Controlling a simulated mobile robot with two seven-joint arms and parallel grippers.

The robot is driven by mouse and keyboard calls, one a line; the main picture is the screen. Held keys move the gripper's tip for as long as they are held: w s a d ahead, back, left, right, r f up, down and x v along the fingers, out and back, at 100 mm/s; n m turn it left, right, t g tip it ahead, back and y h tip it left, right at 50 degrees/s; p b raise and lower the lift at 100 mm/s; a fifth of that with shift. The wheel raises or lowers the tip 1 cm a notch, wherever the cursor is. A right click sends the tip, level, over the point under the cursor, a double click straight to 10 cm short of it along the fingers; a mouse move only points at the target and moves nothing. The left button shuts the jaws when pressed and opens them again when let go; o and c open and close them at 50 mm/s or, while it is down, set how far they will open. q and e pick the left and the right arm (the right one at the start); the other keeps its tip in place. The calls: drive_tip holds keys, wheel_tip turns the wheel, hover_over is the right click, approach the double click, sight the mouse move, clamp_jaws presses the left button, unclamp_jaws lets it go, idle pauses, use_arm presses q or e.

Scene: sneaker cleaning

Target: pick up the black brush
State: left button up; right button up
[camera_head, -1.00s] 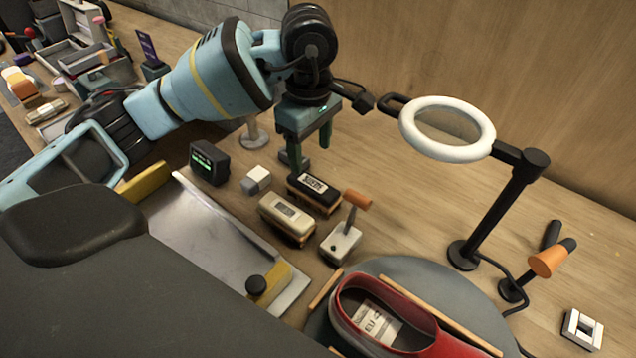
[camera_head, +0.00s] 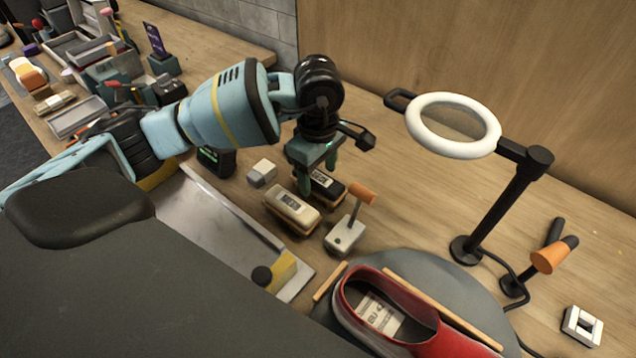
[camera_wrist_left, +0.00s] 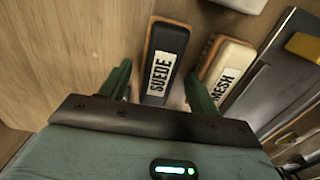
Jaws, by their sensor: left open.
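The black brush (camera_head: 327,187) lies on the wooden table, partly hidden behind my left gripper in the head view. In the left wrist view the black brush (camera_wrist_left: 165,58) has a wooden base and a white "SUEDE" label. My left gripper (camera_head: 319,178) is open and points down above the brush. In the left wrist view its two green fingers (camera_wrist_left: 158,80) stand apart, one towards each side of the black brush. I cannot tell how high the fingertips are above it. My right gripper is not in view.
A cream brush (camera_head: 291,209) labelled "MESH" lies close beside the black one. A small white block (camera_head: 262,171), a lever device (camera_head: 345,235) and a metal tray (camera_head: 205,215) are near. A ring lamp (camera_head: 455,151) stands to the right, behind a red shoe (camera_head: 440,343).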

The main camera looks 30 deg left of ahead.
sight(318, 177)
use_arm(q)
drive_tip(key=shift+c, duration=0.4)
drive_tip(key=c, duration=1)
drive_tip(key=shift+r, duration=0.1)
wheel_tip(318, 177, up, 10)
drive_tip(key=shift+f, duration=0.1)
drive_tip(key=o, duration=0.3)
drive_tip(key=shift+c, duration=0.9)
